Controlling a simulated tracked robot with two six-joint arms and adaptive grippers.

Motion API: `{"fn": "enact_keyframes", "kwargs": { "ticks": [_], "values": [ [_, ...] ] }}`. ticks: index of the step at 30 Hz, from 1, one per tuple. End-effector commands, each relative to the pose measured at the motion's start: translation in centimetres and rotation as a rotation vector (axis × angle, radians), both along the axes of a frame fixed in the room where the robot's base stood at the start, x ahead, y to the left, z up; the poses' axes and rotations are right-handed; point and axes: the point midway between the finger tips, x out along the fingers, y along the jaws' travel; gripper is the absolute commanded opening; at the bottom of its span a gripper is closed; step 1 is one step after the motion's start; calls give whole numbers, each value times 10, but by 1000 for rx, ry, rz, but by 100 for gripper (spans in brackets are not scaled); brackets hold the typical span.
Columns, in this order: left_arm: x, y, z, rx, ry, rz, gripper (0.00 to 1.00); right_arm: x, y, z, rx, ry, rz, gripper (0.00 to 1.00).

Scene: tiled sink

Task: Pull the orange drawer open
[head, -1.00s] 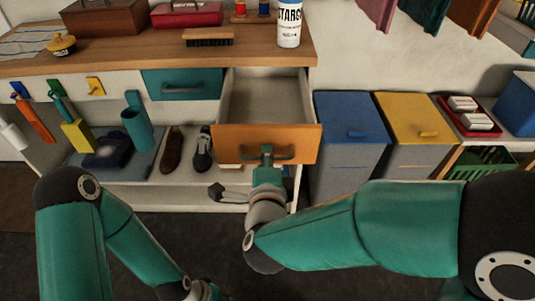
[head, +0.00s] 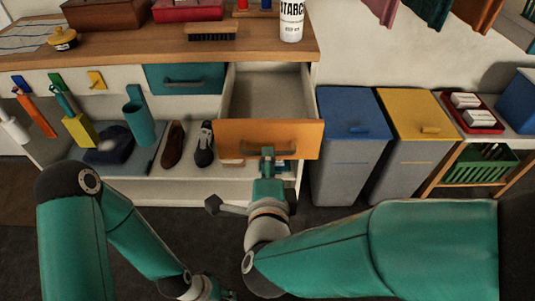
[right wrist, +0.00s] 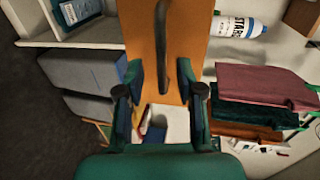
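The orange drawer (head: 230,140) stands pulled well out below the wooden counter, and its inside looks empty. Its dark bar handle (head: 290,152) is on the orange front. My right gripper (head: 267,160) is just in front of the handle. In the right wrist view, the right gripper (right wrist: 160,92) has its fingers wide apart, with the orange front (right wrist: 143,50) and the handle (right wrist: 161,40) ahead; whether they touch is unclear. My left gripper (head: 212,291) is low at the bottom edge, partly cut off, with its fingers not clear.
A closed teal drawer (head: 184,80) is left of the orange one. Blue (head: 350,115) and yellow (head: 415,118) lidded bins stand close on the right. Shoes (head: 173,145) sit on the shelf below. A white bottle (head: 291,22) is on the counter (head: 130,48).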

Motion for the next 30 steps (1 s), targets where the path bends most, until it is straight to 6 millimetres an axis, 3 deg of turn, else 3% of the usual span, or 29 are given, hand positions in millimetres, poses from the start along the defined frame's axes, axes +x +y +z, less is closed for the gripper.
{"fn": "enact_keyframes", "kwargs": {
  "ticks": [3, 8, 24, 28, 30],
  "values": [
    [0, 0, 0, 0, 0, 0, 40, -18, 1, 4, 1, 0, 3, 37],
    [0, 0, 0, 0, 0, 0, 40, -30, 0, 5, -1, 1, 1, 37],
    [0, 0, -1, 0, 0, 0, 40, -31, -1, 4, -5, 5, 1, 37],
    [0, 0, -1, 0, 0, 0, 40, -22, -4, -14, -66, 45, 24, 37],
    [0, 0, -1, 0, 0, 0, 40, -12, -9, -37, -140, 97, 58, 37]
  ]
}}
